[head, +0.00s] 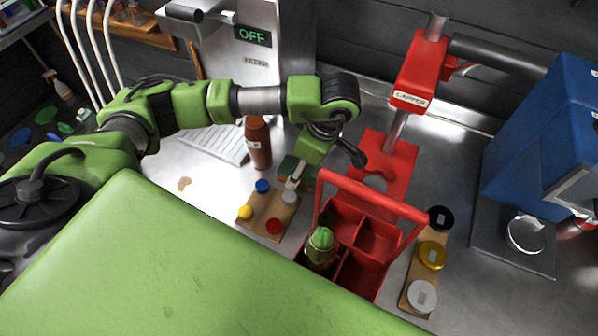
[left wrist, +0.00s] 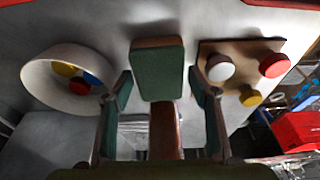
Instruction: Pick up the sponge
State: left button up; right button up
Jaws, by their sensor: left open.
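The sponge is a small dark green block (left wrist: 157,68) in the left wrist view, standing out ahead of and between my open fingers. In the head view the sponge (head: 287,168) sits on the steel counter behind the cap board, partly hidden by my left gripper. My left gripper (head: 294,184) points down over it from the arm above. In the left wrist view the fingers of my left gripper (left wrist: 160,82) stand apart on either side, with a gap at each edge of the sponge. My right gripper does not show.
A wooden board with coloured caps (head: 257,222) lies close in front. A brown bottle (head: 258,143) stands to the left. A red carrier (head: 340,275) holding a bottle and a red capper (head: 385,165) stand to the right. A white bowl (left wrist: 40,75) shows in the left wrist view.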

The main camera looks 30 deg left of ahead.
pick_arm(q)
jog(key=shift+f+b, duration=0.25)
jog(key=shift+b, duration=0.1)
dwell(0.3)
jog(key=c, duration=0.5)
